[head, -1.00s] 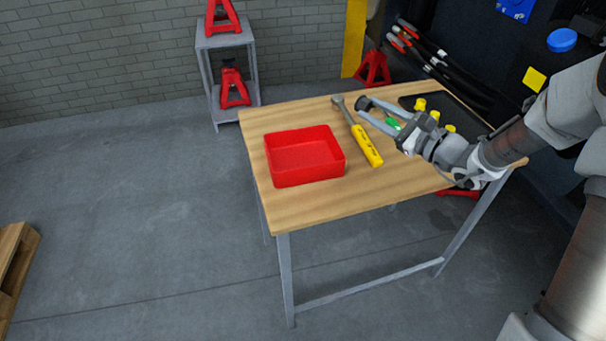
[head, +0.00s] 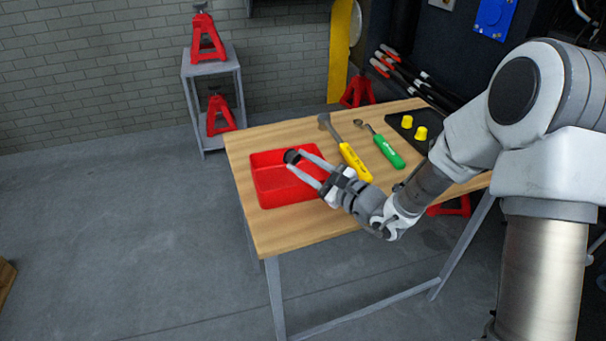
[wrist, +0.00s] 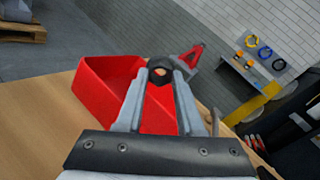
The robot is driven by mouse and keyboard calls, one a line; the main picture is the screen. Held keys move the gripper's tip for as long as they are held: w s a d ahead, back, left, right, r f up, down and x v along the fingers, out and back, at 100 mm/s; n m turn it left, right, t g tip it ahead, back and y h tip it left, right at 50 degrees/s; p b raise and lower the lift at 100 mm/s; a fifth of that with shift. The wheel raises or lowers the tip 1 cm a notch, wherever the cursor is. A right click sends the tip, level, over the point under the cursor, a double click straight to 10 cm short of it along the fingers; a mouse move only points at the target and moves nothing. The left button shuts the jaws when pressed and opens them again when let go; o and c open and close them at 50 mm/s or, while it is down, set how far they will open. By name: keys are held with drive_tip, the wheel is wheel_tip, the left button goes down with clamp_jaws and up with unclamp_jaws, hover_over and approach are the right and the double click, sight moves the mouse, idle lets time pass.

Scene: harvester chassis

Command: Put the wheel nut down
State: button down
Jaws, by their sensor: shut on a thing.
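The wheel nut (head: 292,156) is a small dark piece held between the fingertips of my gripper (head: 298,162). My gripper is shut on it. In the head view the nut appears over the red bin (head: 268,190), an open tray on the wooden table. The wrist view shows the dark nut (wrist: 160,70) with its hole between my fingertips (wrist: 158,78), in front of the red bin (wrist: 98,88). The nut is held above the table, and its exact height over the bin is hard to tell.
A yellow-handled tool (head: 354,160) and a green-handled tool (head: 388,150) lie on the wooden table (head: 300,235) right of the bin. A dark tray (head: 405,118) with yellow pieces is at the back right. Red jack stands (head: 208,38) stand on a grey shelf behind.

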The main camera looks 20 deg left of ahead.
wheel_tip(320, 180, down, 2)
drive_tip(key=shift+f, duration=0.2)
